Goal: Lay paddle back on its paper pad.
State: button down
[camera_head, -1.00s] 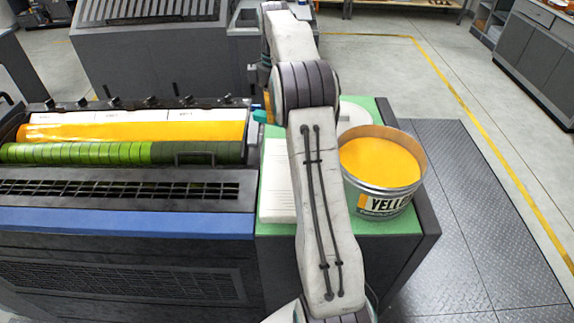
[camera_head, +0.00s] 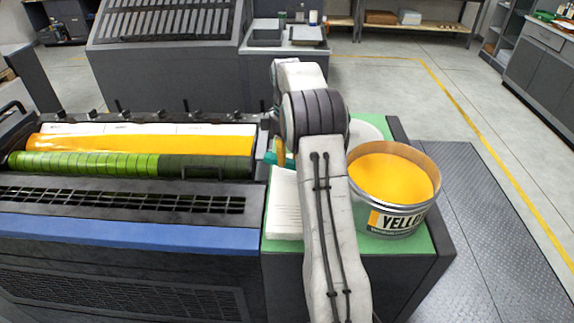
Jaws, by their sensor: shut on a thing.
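The paddle shows only in part: a teal piece (camera_head: 277,159) and a yellow piece (camera_head: 279,148) stand out at the left of my arm, just beyond the far end of the pad. My gripper (camera_head: 274,126) is mostly hidden behind my arm; a dark part of it shows above the paddle, which it is shut on. The white paper pad (camera_head: 284,205) lies on the green top, its right part hidden by my arm. I cannot tell whether the paddle touches the pad or the top.
An open can of yellow ink (camera_head: 399,222) stands right of my arm on the green top (camera_head: 405,248). A white round thing (camera_head: 365,134) is partly hidden behind my arm. The press rollers with yellow and green ink (camera_head: 140,145) lie to the left.

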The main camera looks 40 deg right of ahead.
aim_at(287, 165)
jog(key=shift+f, duration=1.7)
jog(key=c, duration=1)
grip_release()
jog(key=shift+o, duration=0.2)
